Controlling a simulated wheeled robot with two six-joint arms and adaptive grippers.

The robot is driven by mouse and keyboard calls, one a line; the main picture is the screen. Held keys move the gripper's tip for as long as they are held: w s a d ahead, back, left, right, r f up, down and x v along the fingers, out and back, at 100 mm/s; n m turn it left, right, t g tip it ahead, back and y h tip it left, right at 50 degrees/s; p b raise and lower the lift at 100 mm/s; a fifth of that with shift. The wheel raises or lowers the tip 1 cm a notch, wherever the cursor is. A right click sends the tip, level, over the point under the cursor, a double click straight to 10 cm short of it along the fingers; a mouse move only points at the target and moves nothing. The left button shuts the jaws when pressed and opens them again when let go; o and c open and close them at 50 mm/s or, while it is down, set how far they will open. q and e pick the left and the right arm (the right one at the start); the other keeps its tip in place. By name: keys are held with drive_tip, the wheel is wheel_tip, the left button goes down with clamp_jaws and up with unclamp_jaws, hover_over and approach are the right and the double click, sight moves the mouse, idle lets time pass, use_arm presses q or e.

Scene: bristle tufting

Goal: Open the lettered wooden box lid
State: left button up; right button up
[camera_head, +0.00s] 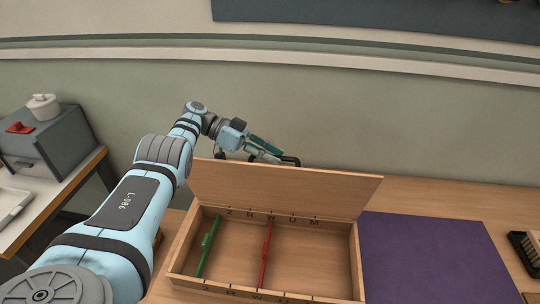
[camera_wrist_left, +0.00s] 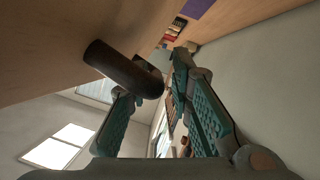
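The wooden box (camera_head: 357,262) stands on the table with its lid (camera_head: 285,188) raised along the back edge, leaning upright. Letters such as Z, R, W, U, M run along the box's back and front walls. My left gripper (camera_head: 274,152) is behind the top of the lid, its fingers apart. In the left wrist view the gripper (camera_wrist_left: 155,100) shows two teal-padded fingers spread open. A dark rounded handle (camera_wrist_left: 122,68) stands out from a wooden surface close to the fingers; I cannot tell if they touch it. My right gripper is out of view.
Inside the box lie a green piece (camera_head: 208,246) and a red piece (camera_head: 265,255). A purple mat (camera_head: 430,255) lies to the right, with a dark brush-like block (camera_head: 527,250) at the far right. A side table (camera_head: 40,215) with a grey case (camera_head: 55,140) stands left.

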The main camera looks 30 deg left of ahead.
use_arm(q)
wheel_tip(320, 180, up, 10)
idle(0.5)
idle(0.3)
